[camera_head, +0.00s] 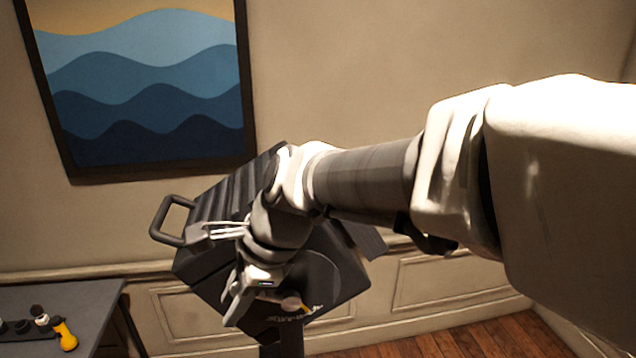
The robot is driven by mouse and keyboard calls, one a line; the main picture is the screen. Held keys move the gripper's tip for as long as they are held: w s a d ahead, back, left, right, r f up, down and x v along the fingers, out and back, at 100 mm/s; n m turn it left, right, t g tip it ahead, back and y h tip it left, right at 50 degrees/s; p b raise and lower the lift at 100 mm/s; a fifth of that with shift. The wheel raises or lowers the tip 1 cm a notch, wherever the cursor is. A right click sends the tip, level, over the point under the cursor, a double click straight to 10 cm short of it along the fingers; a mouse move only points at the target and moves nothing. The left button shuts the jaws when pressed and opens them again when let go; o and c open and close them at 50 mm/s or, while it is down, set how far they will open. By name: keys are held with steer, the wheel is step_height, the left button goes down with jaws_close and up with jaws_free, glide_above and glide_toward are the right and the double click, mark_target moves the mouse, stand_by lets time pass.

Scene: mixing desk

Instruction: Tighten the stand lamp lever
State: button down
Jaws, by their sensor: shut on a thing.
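The stand lamp (345,268) is a large black box-like head with ridges on top and a grey handle (170,218) at its left, tilted on a dark stand (282,340). My gripper (240,312) is at the lower front of the lamp head. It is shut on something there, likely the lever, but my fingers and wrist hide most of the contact. A small pale knob and a yellow bit (303,306) show just right of my fingers. I cannot tell which part is the lever itself.
A dark desk (80,300) stands at the lower left with a yellow-handled tool (66,336) and several small dark items. A framed wave picture (150,90) hangs on the wall behind. Wooden floor (480,338) is clear at the lower right.

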steer(key=shift+f+t+h+p, duration=0.4)
steer(key=shift+f+h+p, duration=0.35)
steer(key=shift+f+h, duration=0.6)
steer(key=shift+d+r+h, duration=0.1)
steer(key=shift+h, duration=0.15)
steer(key=c, duration=0.9)
jaws_free()
steer(key=shift+r, duration=0.15)
